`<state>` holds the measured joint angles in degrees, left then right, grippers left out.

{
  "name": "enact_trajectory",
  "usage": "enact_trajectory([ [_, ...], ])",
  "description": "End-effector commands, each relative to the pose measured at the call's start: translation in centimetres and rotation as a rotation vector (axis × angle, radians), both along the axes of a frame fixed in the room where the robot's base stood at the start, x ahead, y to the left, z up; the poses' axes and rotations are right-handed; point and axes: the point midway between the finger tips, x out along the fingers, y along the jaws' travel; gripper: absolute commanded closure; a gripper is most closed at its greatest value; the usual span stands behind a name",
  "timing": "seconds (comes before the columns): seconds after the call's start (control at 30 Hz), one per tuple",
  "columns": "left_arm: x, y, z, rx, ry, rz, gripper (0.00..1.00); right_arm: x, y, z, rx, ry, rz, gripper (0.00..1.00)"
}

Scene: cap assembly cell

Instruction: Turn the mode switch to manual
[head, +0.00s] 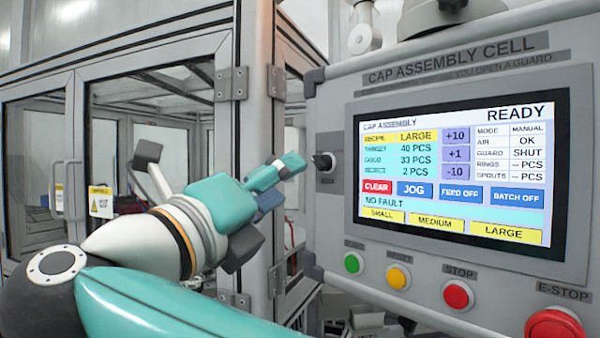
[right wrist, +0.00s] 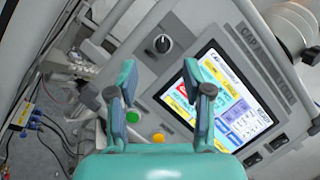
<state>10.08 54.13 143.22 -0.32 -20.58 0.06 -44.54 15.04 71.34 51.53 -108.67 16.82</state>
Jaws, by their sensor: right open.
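The mode switch (head: 323,161) is a small black knob on the grey panel, left of the screen. In the right wrist view the switch (right wrist: 158,44) shows a pale mark on its face, beyond the space between the fingertips. My right gripper (head: 291,164) is teal, open and empty, with its fingertips just left of the knob in the head view. The right wrist view shows its two fingers (right wrist: 159,80) apart, with nothing between them. The screen (head: 455,170) reads READY and its MODE line reads MANUAL. My left gripper is not in view.
Below the screen are a green button (head: 352,263), a yellow button (head: 397,277), a red stop button (head: 458,295) and the red E-stop (head: 554,325). The guarded cell's metal frame (head: 258,100) stands close behind my right gripper.

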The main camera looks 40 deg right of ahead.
Motion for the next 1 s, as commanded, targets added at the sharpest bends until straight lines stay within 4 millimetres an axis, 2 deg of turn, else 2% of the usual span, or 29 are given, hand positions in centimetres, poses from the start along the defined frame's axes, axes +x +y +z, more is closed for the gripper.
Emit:
enact_trajectory([
  [0.1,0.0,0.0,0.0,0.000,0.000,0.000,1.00,-0.5,2.1,-0.6,-0.002,0.001,0.003,0.50],
  [0.3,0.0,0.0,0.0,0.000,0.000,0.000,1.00,-1.0,3.8,-1.1,-0.001,0.001,0.000,0.50],
  [0.87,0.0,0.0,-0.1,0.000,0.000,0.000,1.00,-1.0,4.1,-1.2,-0.003,0.002,0.000,0.50],
  [1.0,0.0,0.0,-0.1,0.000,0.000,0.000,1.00,0.7,4.9,-1.7,-0.069,0.037,0.013,0.50],
])
